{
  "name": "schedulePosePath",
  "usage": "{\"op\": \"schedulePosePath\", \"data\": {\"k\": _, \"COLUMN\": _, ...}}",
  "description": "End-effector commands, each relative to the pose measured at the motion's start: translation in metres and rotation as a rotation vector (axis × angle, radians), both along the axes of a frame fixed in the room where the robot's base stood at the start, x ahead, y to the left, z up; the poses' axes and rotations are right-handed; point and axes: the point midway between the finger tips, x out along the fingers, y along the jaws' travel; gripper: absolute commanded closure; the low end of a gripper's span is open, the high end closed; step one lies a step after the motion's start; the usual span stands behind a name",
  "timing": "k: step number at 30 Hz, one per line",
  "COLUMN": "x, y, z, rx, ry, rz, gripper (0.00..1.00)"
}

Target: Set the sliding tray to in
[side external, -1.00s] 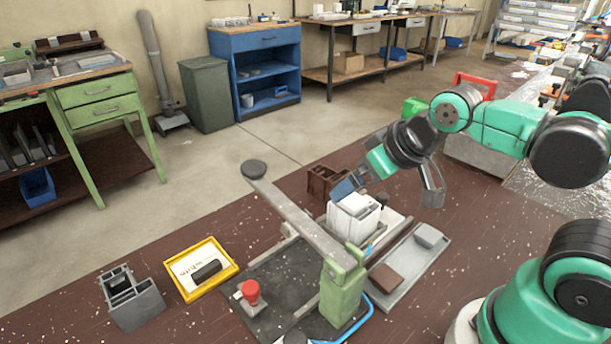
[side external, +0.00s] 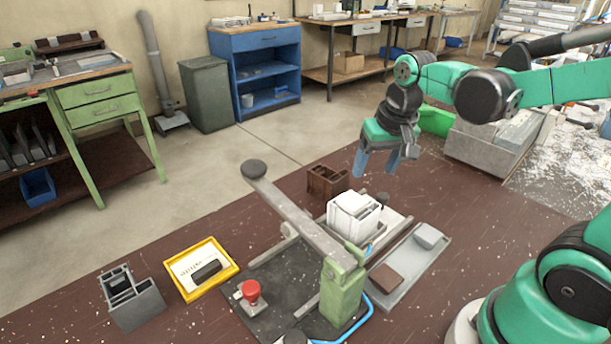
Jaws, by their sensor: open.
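The sliding tray appears to be the pale plate (side external: 394,222) under the white block, behind the green clamp post; its far end and the block's underside are partly hidden. A small dark knob (side external: 383,198) stands at its far end. The white profile block (side external: 353,217) sits upright there, beside the long grey clamp lever (side external: 300,220). My gripper (side external: 377,162) is open and empty, its two blue fingers pointing down, above and behind the block and knob, apart from both.
The green clamp post (side external: 343,292) and red button (side external: 250,291) stand in front. A grey tray (side external: 432,262) with brown and grey blocks lies at right. A brown box (side external: 326,181), yellow-framed card (side external: 228,258) and grey holder (side external: 142,309) stand around. A green bin (side external: 436,120) is behind.

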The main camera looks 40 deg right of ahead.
Motion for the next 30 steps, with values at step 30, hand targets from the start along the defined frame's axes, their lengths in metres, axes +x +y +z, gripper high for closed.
{"op": "schedulePosePath", "data": {"k": 30, "x": 0.006, "y": -0.049, "z": -0.085, "rx": 0.095, "ry": 0.229, "rz": -0.311, "gripper": 0.35}}
